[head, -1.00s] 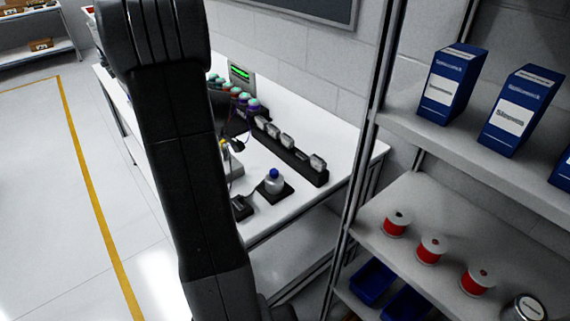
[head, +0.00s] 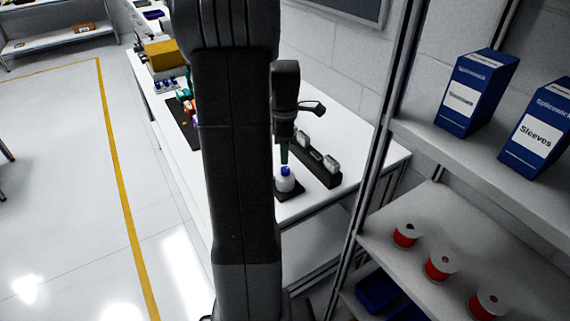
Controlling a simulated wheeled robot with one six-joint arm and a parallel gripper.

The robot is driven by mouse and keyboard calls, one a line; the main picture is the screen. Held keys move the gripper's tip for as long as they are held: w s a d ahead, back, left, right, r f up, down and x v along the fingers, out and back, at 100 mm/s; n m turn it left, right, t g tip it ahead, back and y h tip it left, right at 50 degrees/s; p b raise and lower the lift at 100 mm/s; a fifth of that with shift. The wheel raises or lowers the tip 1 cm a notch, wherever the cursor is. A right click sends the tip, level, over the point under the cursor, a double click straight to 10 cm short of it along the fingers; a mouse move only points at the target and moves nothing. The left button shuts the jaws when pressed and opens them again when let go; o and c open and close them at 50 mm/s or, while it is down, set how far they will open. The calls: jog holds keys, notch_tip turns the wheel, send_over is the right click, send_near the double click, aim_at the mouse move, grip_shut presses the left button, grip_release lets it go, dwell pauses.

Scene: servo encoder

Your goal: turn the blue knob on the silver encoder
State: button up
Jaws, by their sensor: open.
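The silver encoder (head: 285,184) stands upright on a small black base near the front right end of the white workbench. Its blue knob (head: 285,171) is on top and partly in view. My gripper (head: 284,158) points down just above the knob, small and dark in the head view. It is open and I see nothing held in it. I cannot tell whether the fingertips touch the knob. My own arm hides much of the bench to the left of the encoder.
A black rail with grey blocks (head: 331,163) lies behind and right of the encoder. A shelf rack on the right holds blue boxes (head: 477,92) and red spools (head: 406,234). A yellow box (head: 164,54) and small coloured parts stand farther along the bench.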

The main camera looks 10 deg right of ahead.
aim_at(285, 168)
notch_tip(285, 168, down, 6)
jog(key=shift+f, duration=0.2)
jog(key=shift+c, duration=0.2)
jog(key=c, duration=1)
